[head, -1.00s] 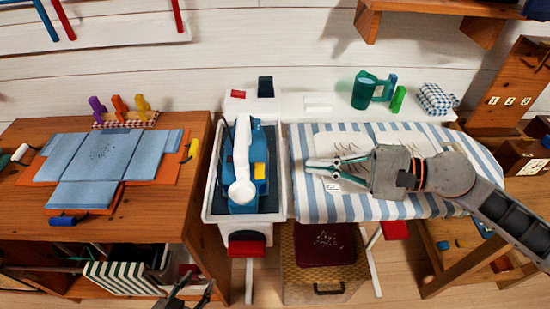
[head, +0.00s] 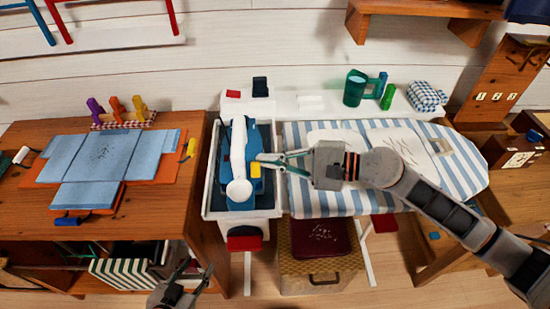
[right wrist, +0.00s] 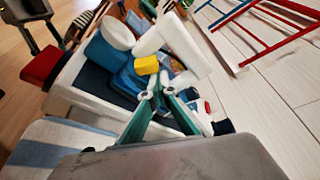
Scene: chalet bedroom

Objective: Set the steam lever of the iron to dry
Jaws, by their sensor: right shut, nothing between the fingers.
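The blue iron (head: 238,198) with a white handle (head: 238,150) rests in a dark-lined white tray at the left end of the ironing board. A small yellow block (head: 255,170), seemingly the steam lever, sits on the iron's right side. It also shows in the right wrist view (right wrist: 147,65), just beyond the fingertips. My right gripper (head: 262,161) reaches in from the right, shut and empty, its tips close beside the yellow block; contact cannot be told. My left gripper (head: 192,270) is low at the bottom of the head view, its fingers apart and empty.
The striped ironing board (head: 465,185) lies under my right arm. A green watering can (head: 354,88) and a checked cloth bundle (head: 427,96) stand on the shelf behind. A wooden table (head: 40,205) with a folded blue cloth is on the left. A red knob (head: 244,242) is on the tray's front.

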